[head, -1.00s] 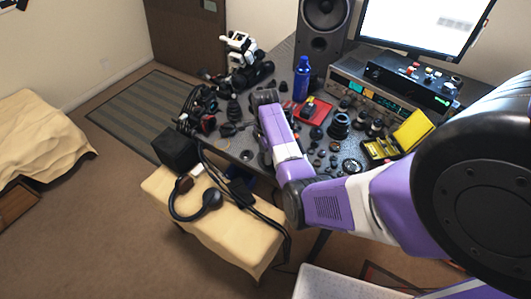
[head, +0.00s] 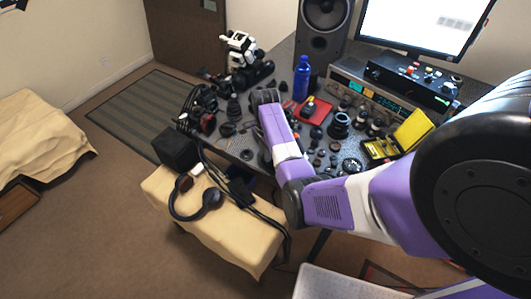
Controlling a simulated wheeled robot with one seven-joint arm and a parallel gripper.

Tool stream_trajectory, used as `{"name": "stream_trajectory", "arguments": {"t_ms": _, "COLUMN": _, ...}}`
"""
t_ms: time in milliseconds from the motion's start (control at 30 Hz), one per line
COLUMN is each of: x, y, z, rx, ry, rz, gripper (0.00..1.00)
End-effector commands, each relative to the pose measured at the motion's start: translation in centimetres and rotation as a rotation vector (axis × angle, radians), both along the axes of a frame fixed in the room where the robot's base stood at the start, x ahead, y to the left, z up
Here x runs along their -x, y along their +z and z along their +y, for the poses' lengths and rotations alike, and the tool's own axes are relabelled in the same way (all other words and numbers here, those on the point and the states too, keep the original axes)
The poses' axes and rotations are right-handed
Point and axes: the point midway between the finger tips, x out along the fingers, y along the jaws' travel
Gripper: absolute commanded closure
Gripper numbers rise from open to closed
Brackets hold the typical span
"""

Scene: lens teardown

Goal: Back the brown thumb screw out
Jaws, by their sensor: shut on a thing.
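My arm reaches in from the right over the workbench (head: 228,143). Its purple and white forearm (head: 279,132) ends in a dark joint near the bench's left part. My gripper cannot be made out; the arm's own links hide it. The brown thumb screw cannot be picked out either. It is hidden by the arm or too small to tell among the dark parts. Several black lens parts and rings lie on the bench, among them a larger black lens piece (head: 339,126) right of my forearm.
A blue bottle (head: 301,79), a red tray (head: 314,114), a yellow open case (head: 412,130) and electronics (head: 370,95) crowd the bench. A speaker (head: 323,35) and monitor (head: 425,22) stand behind. A cloth-covered stool (head: 232,243) with cables stands in front. Open carpet lies left.

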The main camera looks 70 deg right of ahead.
Motion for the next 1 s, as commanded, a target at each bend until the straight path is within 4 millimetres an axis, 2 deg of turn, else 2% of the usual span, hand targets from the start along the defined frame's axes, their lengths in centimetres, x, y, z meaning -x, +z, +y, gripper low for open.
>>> {"name": "stream_trajectory", "arguments": {"t_ms": 1000, "x": 0.02, "y": 0.02, "z": -0.02, "rx": 0.001, "ry": 0.928, "rz": 0.0, "gripper": 1.0}}
